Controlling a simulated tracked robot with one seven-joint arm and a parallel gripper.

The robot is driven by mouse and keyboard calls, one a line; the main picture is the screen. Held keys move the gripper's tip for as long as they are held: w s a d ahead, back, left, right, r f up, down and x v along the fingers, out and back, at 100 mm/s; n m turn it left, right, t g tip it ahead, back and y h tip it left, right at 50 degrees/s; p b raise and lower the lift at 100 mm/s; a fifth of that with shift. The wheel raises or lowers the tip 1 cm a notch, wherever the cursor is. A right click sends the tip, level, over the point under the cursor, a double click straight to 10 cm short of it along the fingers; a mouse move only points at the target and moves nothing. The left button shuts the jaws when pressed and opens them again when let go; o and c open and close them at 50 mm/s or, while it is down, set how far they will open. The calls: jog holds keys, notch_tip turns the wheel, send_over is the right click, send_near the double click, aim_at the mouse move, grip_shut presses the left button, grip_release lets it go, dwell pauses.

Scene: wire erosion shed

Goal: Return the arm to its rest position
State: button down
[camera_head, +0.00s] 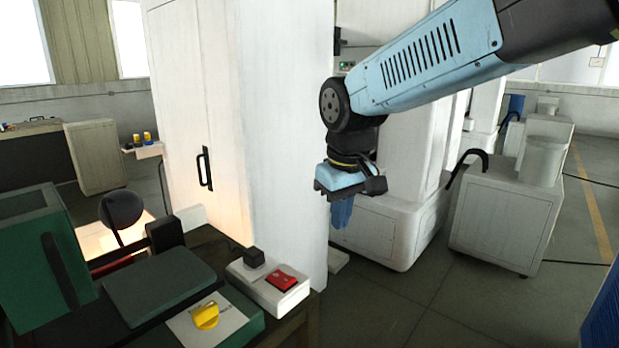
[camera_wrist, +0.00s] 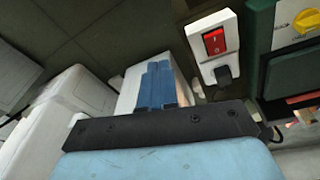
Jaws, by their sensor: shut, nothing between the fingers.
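My arm reaches in from the upper right in the head view, light blue and dark grey, bent down at a black joint. My gripper (camera_head: 342,213) hangs below it, pointing down, in front of the white cabinet's right edge. In the wrist view its blue fingers (camera_wrist: 157,84) are together with nothing between them. The gripper is apart from the bench and its switches.
A bench at lower left carries a green machine (camera_head: 40,255), a white box with a red switch (camera_head: 281,281) and a yellow knob (camera_head: 206,316). A tall white cabinet (camera_head: 285,130) stands behind. A white wheeled unit (camera_head: 505,220) stands right.

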jog(key=s+d+m+t, duration=0.1)
jog(key=s+d+m, duration=0.2)
jog(key=d, duration=0.6)
jog(key=s+d+r+m+t, duration=0.1)
jog(key=s+d+m+t, duration=0.1)
jog(key=s+d, duration=0.5)
jog(key=shift+d+r+m+t+h, duration=0.3)
jog(key=shift+d+m, duration=0.5)
jog(key=shift+d, duration=0.2)
jog(key=shift+s, duration=0.1)
